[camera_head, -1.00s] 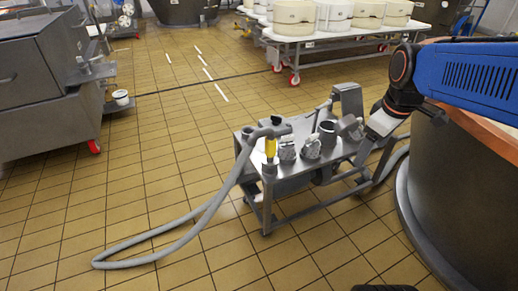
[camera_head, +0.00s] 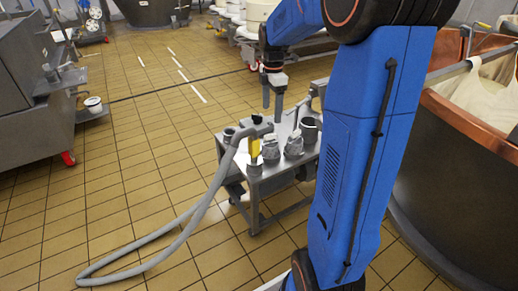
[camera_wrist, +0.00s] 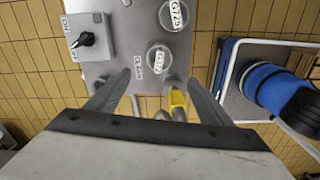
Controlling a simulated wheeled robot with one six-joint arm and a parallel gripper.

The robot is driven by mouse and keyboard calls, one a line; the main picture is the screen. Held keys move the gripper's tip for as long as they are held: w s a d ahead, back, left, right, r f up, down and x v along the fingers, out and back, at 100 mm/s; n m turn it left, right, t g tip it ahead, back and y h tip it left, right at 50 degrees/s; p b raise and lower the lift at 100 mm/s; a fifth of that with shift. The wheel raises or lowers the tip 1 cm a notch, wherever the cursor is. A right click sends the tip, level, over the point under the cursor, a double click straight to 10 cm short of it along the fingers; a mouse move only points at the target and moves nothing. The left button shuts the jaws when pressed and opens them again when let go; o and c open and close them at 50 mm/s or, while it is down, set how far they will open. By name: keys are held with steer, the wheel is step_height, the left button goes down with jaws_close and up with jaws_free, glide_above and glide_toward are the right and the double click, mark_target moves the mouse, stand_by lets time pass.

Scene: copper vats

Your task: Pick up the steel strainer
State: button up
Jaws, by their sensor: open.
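My gripper (camera_head: 272,104) is open and points down above the near left part of a small steel cart (camera_head: 262,182). Its spread fingers also show in the wrist view (camera_wrist: 159,78), with nothing held between them. I cannot identify the steel strainer for certain. A dark grey open-topped round vessel (camera_head: 310,131) stands at the cart's right side, and a small round grey piece (camera_head: 228,136) is at its left edge; either could be it. Two grey lidded jars, one nearer (camera_head: 271,151) and one farther right (camera_head: 294,146), stand between them.
A grey hose (camera_head: 190,215) with a yellow-handled nozzle (camera_head: 254,147) rises at the cart's front and loops onto the tiles. A box with a black knob (camera_wrist: 87,38) is on the cart. A copper-rimmed vat (camera_head: 450,185) stands right.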

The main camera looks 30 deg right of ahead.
mark_target(271, 135)
step_height(271, 135, down, 11)
steer(key=shift+r, duration=0.1)
steer(key=shift+w+f, duration=0.15)
steer(key=shift+f, duration=3.05)
steer(key=c, duration=1.3)
